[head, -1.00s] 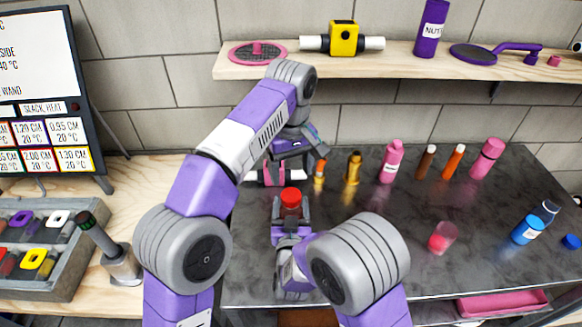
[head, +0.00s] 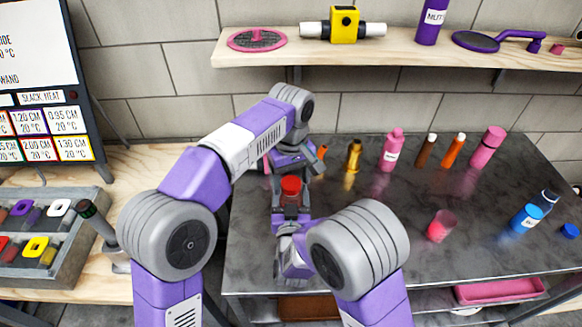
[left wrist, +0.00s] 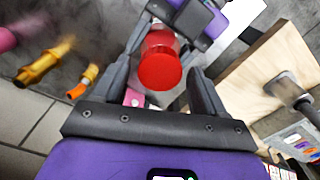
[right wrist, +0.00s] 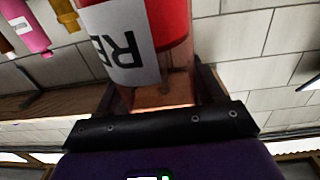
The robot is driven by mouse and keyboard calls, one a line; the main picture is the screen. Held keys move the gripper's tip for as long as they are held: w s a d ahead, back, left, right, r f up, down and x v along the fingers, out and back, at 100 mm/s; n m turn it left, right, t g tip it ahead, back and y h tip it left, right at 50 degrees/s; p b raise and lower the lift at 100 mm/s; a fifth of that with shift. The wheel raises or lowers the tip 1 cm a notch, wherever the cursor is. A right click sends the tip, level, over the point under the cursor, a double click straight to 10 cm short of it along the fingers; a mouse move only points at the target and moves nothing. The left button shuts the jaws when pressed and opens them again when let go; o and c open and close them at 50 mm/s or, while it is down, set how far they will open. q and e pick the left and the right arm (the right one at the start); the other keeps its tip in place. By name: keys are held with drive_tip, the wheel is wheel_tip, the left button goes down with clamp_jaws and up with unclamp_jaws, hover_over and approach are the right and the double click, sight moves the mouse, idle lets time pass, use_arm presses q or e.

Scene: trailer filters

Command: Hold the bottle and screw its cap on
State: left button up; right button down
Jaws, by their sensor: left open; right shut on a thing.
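A clear bottle (head: 291,203) with a red top (head: 290,184) stands upright in my right gripper (head: 291,212), near the table's left side. In the right wrist view the bottle's white label (right wrist: 122,45) shows large letters, and the fingers are shut around its body. The red top shows as a round red disc (left wrist: 159,72) in the left wrist view. My left gripper (left wrist: 167,48) is open, with a finger on each side of the disc and a gap visible. In the head view the left gripper (head: 287,165) is just behind the top. The cap's thread is hidden.
Behind and right on the dark table (head: 400,225) stand a gold bottle (head: 353,157), a pink bottle (head: 391,150) and several others. A shelf (head: 400,60) hangs above.

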use_arm(q)
drive_tip(key=shift+f, duration=0.3)
drive_tip(key=shift+c, duration=0.4)
drive_tip(key=c, duration=1)
drive_tip(key=m, duration=0.3)
drive_tip(key=shift+m, duration=0.3)
drive_tip(key=m, duration=1.1)
drive_tip(key=o, duration=1.2)
drive_tip(key=shift+o, duration=0.2)
